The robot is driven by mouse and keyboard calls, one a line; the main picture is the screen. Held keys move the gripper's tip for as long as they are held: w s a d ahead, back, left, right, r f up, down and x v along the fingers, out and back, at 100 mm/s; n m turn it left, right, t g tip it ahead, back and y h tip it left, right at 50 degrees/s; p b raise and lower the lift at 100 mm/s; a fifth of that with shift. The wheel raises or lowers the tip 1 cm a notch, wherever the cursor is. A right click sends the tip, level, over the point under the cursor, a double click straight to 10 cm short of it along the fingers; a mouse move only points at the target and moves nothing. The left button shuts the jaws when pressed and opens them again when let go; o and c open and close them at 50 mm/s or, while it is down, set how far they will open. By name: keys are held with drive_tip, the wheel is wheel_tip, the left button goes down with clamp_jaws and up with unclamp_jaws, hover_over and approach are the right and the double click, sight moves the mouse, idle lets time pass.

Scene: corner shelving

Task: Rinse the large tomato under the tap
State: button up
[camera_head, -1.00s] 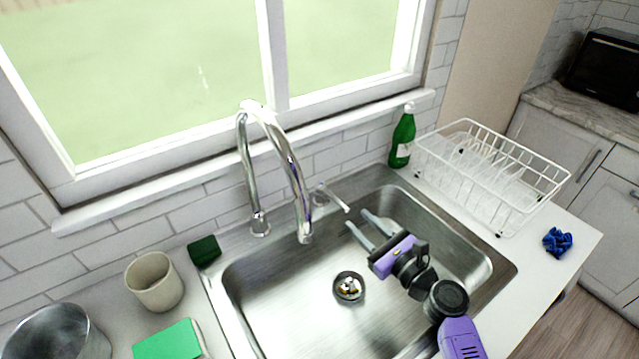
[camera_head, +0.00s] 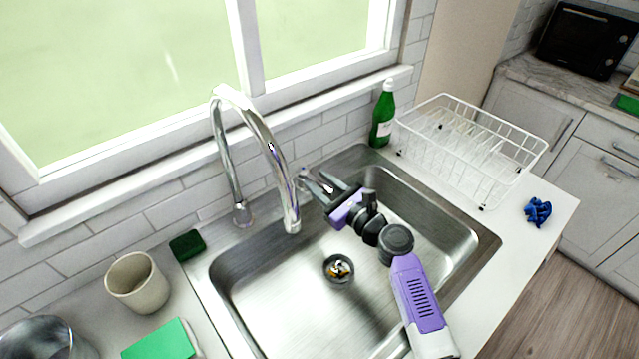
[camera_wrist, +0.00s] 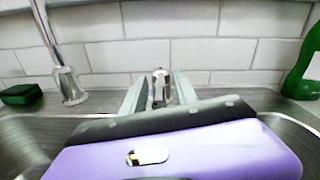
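My gripper (camera_head: 316,183) is over the back edge of the sink, just right of the tap spout. Its two fingers are apart with no object held. In the wrist view the small metal tap handle (camera_wrist: 159,86) stands beyond and between the open fingers (camera_wrist: 157,92); I cannot tell whether they touch it. The tall curved chrome tap (camera_head: 268,142) hangs over the steel sink (camera_head: 300,305), and no water shows from its spout. The sink basin looks empty apart from the drain (camera_head: 338,269), which has small bits in it. No tomato shows in either view.
A green bottle (camera_head: 382,115) and a white dish rack (camera_head: 470,150) stand right of the sink. A blue crumpled cloth (camera_head: 538,211) lies at the counter's right. A beige cup (camera_head: 137,283), dark green sponge (camera_head: 187,245), green-topped block (camera_head: 160,341) and metal pot (camera_head: 45,340) are left.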

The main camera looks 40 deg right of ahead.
clamp_jaws()
idle(1.4)
